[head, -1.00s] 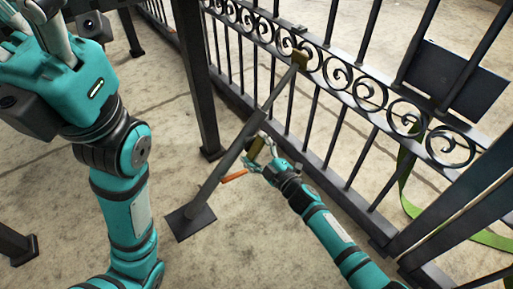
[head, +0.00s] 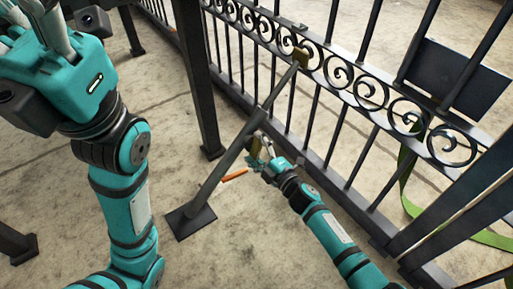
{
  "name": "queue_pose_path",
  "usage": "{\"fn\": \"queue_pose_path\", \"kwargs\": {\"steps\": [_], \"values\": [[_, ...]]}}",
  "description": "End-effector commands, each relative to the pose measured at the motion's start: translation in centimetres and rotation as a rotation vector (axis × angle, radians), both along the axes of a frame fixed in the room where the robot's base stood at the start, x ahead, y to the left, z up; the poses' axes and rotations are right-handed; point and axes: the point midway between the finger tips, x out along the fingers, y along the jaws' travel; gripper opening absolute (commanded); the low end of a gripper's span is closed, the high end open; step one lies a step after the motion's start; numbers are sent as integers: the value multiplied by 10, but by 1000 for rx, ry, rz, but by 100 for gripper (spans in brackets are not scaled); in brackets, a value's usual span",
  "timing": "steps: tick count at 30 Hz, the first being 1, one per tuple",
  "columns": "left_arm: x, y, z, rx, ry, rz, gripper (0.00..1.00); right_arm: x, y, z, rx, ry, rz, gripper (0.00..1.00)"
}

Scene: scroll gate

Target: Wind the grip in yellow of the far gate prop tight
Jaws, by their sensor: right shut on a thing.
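An orange handle (head: 235,174) sticks out just left of the gripper, low beside the prop. My left gripper (head: 42,25) is raised at the top left, away from the prop; its fingertips are cut off by the frame.
The black scrollwork gate (head: 345,78) runs diagonally behind the prop, with a dark plate (head: 455,80) on its right part. A dark post (head: 196,80) stands left of the prop. A green strap (head: 405,180) hangs at the right. The concrete around the foot is clear.

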Motion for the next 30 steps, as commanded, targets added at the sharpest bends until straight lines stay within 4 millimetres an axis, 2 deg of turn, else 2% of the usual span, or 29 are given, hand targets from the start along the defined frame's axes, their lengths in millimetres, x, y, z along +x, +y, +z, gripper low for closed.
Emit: {"fn": "queue_pose_path", "kwargs": {"steps": [3,4,8,16,20,30], "values": [[0,0,0,0,-1,0,40,0,1,0,1,1,0,49],[0,0,0,0,-1,0,40,0,1,0,1,1,0,82],[0,0,0,0,-1,0,40,0,0,0,2,1,0,99],[-1,1,1,-1,-7,1,40,0,0,0,2,1,0,100],[-1,1,1,-2,-5,0,40,-8,-6,-2,-1,2,0,100],[-1,0,0,-2,-3,-1,40,-64,-46,-2,0,4,1,100]]}}
